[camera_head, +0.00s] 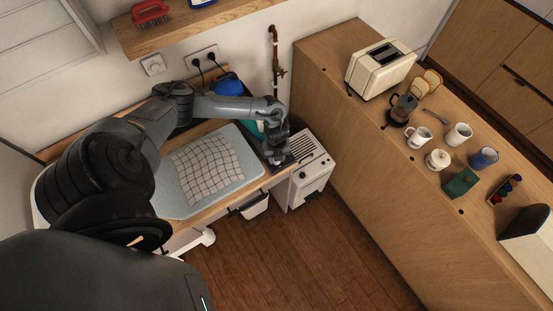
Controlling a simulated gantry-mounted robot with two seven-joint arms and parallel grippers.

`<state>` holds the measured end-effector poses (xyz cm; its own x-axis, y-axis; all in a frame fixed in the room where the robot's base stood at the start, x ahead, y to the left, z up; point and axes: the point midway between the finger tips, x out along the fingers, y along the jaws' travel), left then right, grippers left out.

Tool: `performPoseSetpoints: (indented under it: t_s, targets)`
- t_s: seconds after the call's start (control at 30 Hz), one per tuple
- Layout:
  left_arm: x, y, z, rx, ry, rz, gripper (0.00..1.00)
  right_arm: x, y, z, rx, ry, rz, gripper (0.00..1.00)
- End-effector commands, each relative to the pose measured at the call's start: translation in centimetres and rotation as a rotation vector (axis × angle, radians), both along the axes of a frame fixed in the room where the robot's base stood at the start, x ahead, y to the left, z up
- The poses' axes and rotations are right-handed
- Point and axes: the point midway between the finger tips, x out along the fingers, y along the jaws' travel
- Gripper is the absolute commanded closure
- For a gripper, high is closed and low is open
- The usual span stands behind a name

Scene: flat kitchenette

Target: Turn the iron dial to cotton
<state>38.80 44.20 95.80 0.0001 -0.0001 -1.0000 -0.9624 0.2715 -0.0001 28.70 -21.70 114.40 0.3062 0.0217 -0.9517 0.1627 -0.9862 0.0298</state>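My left arm reaches in from the left, across the ironing board. Its gripper (277,154) points down at the board's right end, over a dark plate (284,165). A small purple-and-white part shows at the fingertips. I cannot tell whether the fingers are open or shut, or whether they touch it. A teal piece (257,128) shows beside the wrist and may be part of the iron. The iron's outline and its dial are hidden or too small to make out. My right gripper is not in view.
A checked cloth (208,165) lies on the pale blue board (180,205). A blue object (229,87) stands behind my arm. A white slotted heater (310,182) stands right of the table. The wooden counter (345,125) holds a toaster (381,67), moka pot (402,108) and several cups.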

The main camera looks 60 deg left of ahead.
Motion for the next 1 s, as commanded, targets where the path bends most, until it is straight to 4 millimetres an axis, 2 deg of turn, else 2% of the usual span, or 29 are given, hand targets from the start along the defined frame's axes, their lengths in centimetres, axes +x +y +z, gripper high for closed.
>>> performPoseSetpoints:
  t_s: [0.03, 1.0]
  targets:
    - [0.0, 0.1, -0.3, 0.002, -0.001, -0.046, 0.95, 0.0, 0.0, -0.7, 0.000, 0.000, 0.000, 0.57]
    - [0.1, 0.0, -0.4, 0.002, -0.002, -0.949, 0.95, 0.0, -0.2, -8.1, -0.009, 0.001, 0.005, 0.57]
